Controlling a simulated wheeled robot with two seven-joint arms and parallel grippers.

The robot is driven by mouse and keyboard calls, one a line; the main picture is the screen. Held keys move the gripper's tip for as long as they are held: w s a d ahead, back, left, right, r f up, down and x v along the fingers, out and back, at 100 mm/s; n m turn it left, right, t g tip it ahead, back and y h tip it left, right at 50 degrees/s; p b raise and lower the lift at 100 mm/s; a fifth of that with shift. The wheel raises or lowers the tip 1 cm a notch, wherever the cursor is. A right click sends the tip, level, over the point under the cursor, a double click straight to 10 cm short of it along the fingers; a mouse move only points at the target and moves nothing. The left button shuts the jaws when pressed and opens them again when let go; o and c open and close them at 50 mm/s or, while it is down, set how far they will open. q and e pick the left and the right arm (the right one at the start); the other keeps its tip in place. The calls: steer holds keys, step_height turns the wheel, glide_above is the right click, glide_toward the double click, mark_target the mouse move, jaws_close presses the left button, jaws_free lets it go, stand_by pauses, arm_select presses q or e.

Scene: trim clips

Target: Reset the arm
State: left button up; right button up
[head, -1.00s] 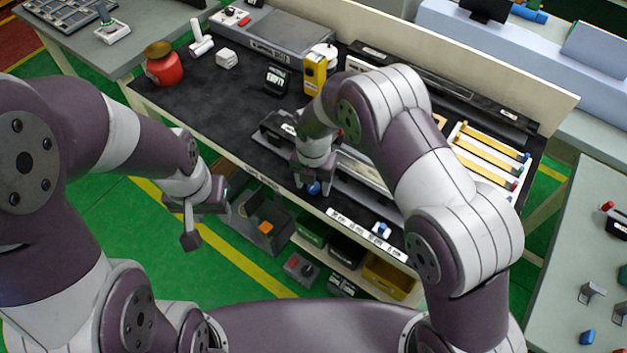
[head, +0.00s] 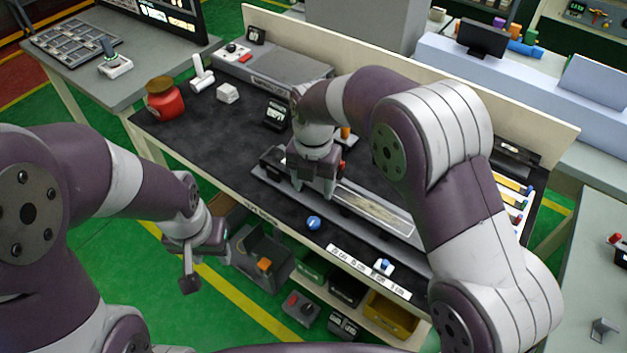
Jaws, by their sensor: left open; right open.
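My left gripper (head: 208,268) is open and empty, off the front left of the bench over the green floor. My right gripper (head: 312,190) is open above the long grey fixture (head: 370,212) on the black bench top (head: 210,145). A round blue piece (head: 313,223) lies on the bench in front of the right gripper, apart from it. A blue and white piece (head: 384,266) sits near the front edge by the white label strip (head: 350,264). My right arm hides part of the bench's right side.
A red jar (head: 165,100), a white block (head: 228,93) and a small black display (head: 275,114) stand at the back left. A rack of yellow strips (head: 513,190) is at the right. Below the front edge are a grey bin (head: 262,250) and a yellow bin (head: 390,315).

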steer(key=s+d+m, duration=0.8)
steer(key=d+m, duration=0.1)
steer(key=m, duration=0.7)
steer(key=s+d+m+t, duration=0.1)
steer(key=s+d+m, duration=0.6)
steer(key=m, duration=0.8)
steer(key=shift+s+d+m, duration=0.35)
steer(key=shift+d+m, duration=0.05)
steer(key=shift+d, duration=0.7)
